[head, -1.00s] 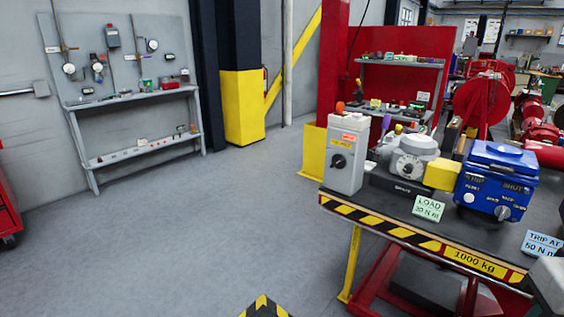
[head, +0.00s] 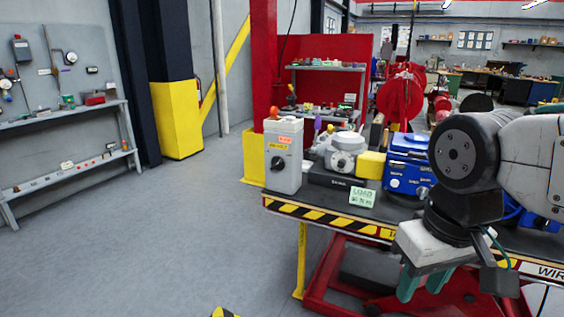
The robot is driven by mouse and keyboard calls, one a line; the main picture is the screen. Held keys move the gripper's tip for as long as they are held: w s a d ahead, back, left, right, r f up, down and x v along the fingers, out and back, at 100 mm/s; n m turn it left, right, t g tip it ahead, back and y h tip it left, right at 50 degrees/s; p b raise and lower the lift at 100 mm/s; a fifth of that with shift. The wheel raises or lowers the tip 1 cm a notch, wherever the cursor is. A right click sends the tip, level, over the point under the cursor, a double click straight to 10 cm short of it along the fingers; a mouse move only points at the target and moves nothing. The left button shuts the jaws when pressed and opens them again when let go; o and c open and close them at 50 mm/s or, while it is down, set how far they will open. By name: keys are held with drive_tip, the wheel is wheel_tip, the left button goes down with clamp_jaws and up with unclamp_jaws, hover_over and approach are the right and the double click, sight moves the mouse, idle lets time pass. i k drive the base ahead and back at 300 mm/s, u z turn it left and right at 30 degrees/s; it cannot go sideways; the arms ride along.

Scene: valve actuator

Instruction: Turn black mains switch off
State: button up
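The black mains switch (head: 280,163) is a round rotary knob on the front of a grey upright box (head: 284,182). The box stands at the left corner of the lift table and carries an orange and a yellow label. The knob's exact pointing is too small to tell. My gripper (head: 422,285) hangs at the lower right with teal fingers pointing down, in front of the table and well to the right of the switch. It touches nothing that I can see. The finger gap is not clear.
The table (head: 328,215) has a striped front edge. A grey valve actuator (head: 345,152), a yellow block (head: 371,165), a blue actuator (head: 405,172) and a green LOAD sign (head: 362,197) stand right of the box. The floor (head: 150,240) left of the table is free.

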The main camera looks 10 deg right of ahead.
sight(277, 163)
drive_tip(key=u, duration=0.05)
drive_tip(key=k, duration=0.5)
drive_tip(key=z, duration=0.65)
drive_tip(key=i, duration=1.65)
drive_tip(key=u, duration=0.6)
